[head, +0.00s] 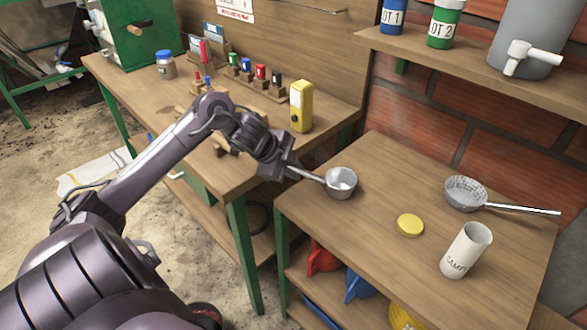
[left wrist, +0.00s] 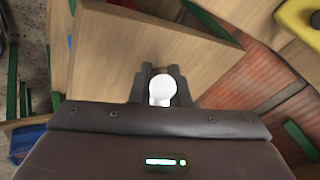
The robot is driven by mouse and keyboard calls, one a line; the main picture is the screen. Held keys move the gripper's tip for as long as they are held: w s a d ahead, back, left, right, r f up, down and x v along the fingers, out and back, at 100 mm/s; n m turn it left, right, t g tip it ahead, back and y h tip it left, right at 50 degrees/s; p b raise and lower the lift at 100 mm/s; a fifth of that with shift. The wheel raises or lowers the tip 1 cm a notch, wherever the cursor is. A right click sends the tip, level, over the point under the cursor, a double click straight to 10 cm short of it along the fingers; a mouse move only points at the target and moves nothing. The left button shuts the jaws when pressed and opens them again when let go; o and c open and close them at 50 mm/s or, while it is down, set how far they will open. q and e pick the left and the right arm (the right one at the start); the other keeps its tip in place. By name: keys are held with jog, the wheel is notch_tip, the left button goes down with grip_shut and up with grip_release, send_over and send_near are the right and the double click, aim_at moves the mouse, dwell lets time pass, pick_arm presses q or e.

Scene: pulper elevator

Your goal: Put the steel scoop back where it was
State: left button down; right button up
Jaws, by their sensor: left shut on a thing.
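The steel scoop (head: 341,184) is a small grey metal cup with a straight handle. My left gripper (head: 291,169) is shut on the handle's end, with the cup pointing right. The cup is over the left part of the nearer right-hand table (head: 380,262); I cannot tell whether it touches the wood. In the left wrist view a bright rounded part of the scoop (left wrist: 161,88) shows between the fingers (left wrist: 160,98); the handle is mostly hidden there. My right gripper is not in view.
A perforated strainer (head: 466,193), a yellow lid (head: 410,225) and a white sample tube (head: 467,250) stand on the same table. A yellow device (head: 302,106) and several small coloured bottles are on the bench (head: 215,180) behind. A shelf (head: 470,85) holds pots above.

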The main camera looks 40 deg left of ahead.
pick_arm(q)
jog(key=shift+f, duration=0.1)
jog(key=c, duration=1.4)
grip_release()
jog(key=shift+o, duration=0.2)
jog(key=shift+r, duration=0.25)
jog(key=v, duration=1.1)
jog(key=shift+s+r+p, duration=0.25)
jog(key=shift+r+p, duration=0.05)
jog(key=shift+a, duration=0.1)
